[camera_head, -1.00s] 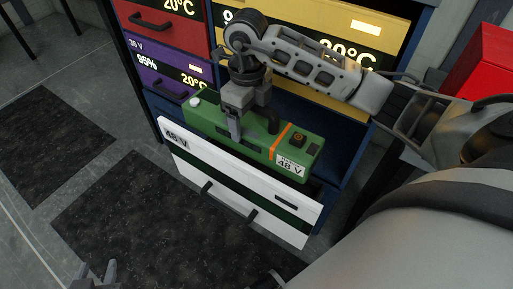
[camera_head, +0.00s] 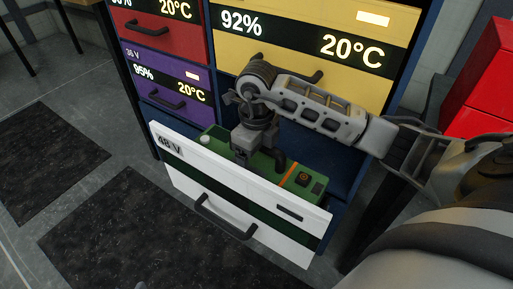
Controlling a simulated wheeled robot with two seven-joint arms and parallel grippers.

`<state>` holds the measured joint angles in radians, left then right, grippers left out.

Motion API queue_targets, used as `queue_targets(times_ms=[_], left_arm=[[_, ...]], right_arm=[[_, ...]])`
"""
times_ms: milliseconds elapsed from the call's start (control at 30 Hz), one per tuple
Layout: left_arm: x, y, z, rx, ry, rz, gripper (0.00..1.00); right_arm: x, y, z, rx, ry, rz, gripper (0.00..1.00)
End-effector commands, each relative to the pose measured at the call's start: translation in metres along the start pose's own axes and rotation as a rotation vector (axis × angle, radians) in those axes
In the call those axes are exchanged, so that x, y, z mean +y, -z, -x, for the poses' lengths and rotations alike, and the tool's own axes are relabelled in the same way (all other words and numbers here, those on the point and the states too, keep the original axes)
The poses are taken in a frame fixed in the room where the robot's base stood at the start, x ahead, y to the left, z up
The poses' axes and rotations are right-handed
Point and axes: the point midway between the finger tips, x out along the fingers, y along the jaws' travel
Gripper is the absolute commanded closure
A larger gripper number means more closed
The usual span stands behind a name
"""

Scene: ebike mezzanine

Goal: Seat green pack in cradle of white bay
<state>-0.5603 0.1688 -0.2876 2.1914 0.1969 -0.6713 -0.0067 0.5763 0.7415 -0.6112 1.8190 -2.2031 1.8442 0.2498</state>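The green pack (camera_head: 300,179) has a white knob at its left end and an orange stripe near its right end. It sits low inside the open white bay (camera_head: 190,177), behind the white front panel marked 48 V. The panel hides its front face and lower part, so I cannot see the cradle or whether the pack touches it. My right gripper (camera_head: 256,156) comes down from above and is shut on the pack's handle at mid-length; the fingertips are partly hidden.
The purple drawer (camera_head: 160,88), red drawer (camera_head: 160,32) and yellow drawer (camera_head: 290,52) above are closed. The white bay's black handle (camera_head: 226,217) juts forward. Dark mats (camera_head: 110,235) lie on open floor at left. A red box (camera_head: 487,85) stands at right.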

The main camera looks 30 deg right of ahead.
Motion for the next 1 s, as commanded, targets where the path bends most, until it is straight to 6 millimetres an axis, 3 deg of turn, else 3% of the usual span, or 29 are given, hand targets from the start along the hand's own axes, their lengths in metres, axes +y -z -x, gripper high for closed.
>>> queue_targets(times_ms=[167, 533, 933, 967, 1000], left_arm=[[0.001, 0.001, 0.001, 0.008, -0.002, -0.002, 0.64], [0.003, 0.006, -0.001, 0.051, -0.009, -0.002, 0.64], [0.005, 0.006, 0.002, 0.055, -0.016, -0.007, 0.64], [0.005, 0.005, 0.002, 0.055, -0.016, -0.007, 0.64], [0.005, 0.005, 0.002, 0.054, -0.016, -0.007, 0.64]], right_arm=[[-0.001, -0.003, -0.001, -0.015, 0.002, 0.0, 0.91], [-0.001, -0.003, -0.036, -0.014, 0.002, 0.0, 0.91], [-0.001, -0.003, -0.038, -0.015, 0.003, 0.0, 0.91], [0.0, 0.0, -0.044, -0.001, 0.001, 0.001, 0.15], [0.0, 0.0, -0.043, -0.001, 0.001, 0.001, 0.04]])
